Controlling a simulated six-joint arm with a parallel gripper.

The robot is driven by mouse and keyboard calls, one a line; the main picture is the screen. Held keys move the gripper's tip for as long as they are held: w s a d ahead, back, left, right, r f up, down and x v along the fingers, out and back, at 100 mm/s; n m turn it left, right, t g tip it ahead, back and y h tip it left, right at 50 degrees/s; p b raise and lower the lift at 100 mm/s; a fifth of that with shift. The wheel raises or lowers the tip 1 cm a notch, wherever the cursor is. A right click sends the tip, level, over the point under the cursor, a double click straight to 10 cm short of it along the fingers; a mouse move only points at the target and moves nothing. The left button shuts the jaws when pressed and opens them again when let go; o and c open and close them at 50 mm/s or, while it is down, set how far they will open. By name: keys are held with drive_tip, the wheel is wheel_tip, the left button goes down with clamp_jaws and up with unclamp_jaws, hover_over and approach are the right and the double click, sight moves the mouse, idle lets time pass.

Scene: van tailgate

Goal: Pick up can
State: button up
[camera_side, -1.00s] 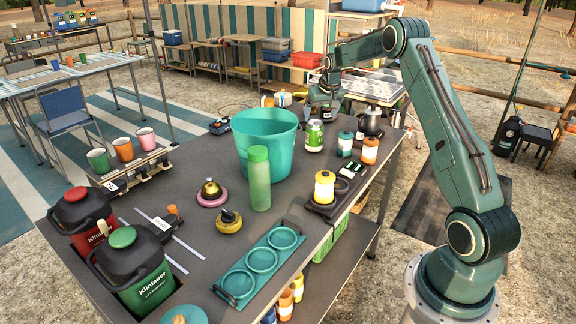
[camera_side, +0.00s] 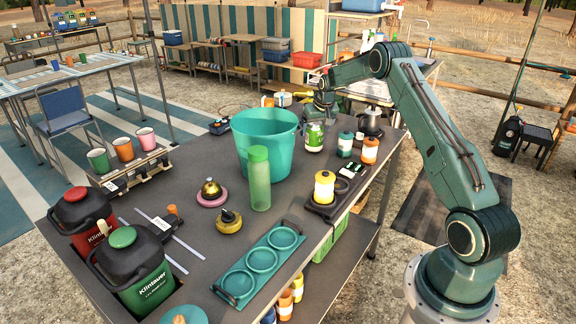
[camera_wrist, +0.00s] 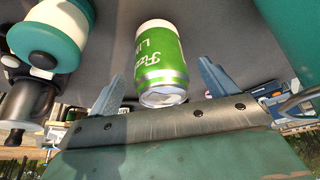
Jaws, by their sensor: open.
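The green and white can (camera_side: 315,138) stands upright on the dark table, just right of the teal bucket (camera_side: 265,148). In the wrist view the can (camera_wrist: 161,62) lies between the two blue-grey fingers of my gripper (camera_wrist: 160,82), with a gap on each side. My gripper (camera_side: 324,108) is open. In the side view it is at the can's upper part, and its fingertips are hard to make out. The bucket's wall also shows in the wrist view (camera_wrist: 285,25).
A teal and white bottle (camera_side: 345,145) and an orange one (camera_side: 370,151) stand right of the can. A kettle-like pot (camera_side: 371,120) stands behind them. A green bottle (camera_side: 259,178) stands in front of the bucket. Bare table lies in front of the can.

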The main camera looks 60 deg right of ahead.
drive_tip(key=shift+x, duration=1.75)
drive_tip(key=c, duration=1.3)
drive_tip(key=shift+r, duration=0.15)
wheel_tip(320, 180, up, 20)
